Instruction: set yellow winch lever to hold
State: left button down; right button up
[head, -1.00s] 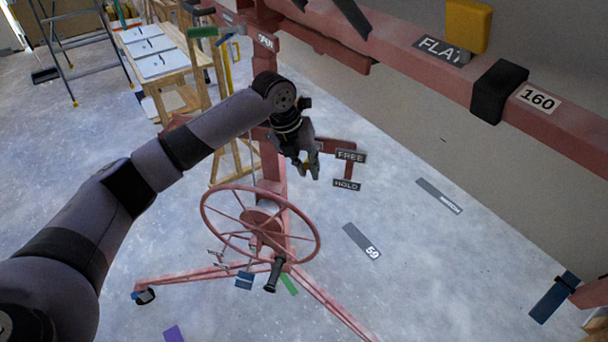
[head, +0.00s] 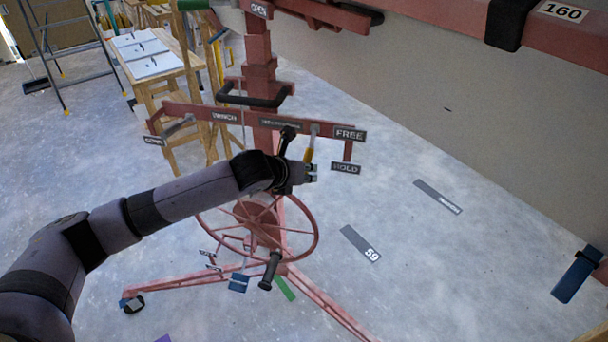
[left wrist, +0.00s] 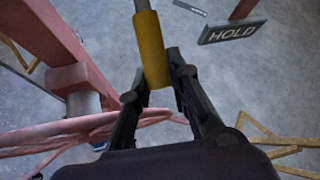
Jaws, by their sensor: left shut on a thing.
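The yellow winch lever (head: 309,154) hangs from the red crossbar, its grey shaft on top and its yellow grip pointing down, slightly left. The FREE plate (head: 349,134) is at upper right of the grip, and the HOLD plate (head: 346,168) is to its right, near the height of the grip's lower end. My left gripper (head: 303,173) is shut on the lever's grip. In the left wrist view the yellow grip (left wrist: 151,48) lies between the fingers (left wrist: 158,78), and the HOLD plate (left wrist: 232,31) is at upper right. My right gripper is not in view.
A red spoked handwheel (head: 312,252) with a black handle (head: 270,271) stands below my left arm. The red crossbar (head: 205,113) carries another lever on its left. A wooden workbench (head: 150,65) and stepladder (head: 60,95) stand behind. Floor at right is mostly clear.

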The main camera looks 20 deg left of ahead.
pick_arm(q)
jog(key=shift+f, duration=0.2)
dwell(0.3)
jog(key=c, duration=1.5)
grip_release()
jog(key=shift+w, duration=0.1)
jog(key=shift+o, duration=0.2)
jog(key=shift+r, duration=0.1)
jog(key=v, duration=1.2)
jog(key=shift+f, duration=0.25)
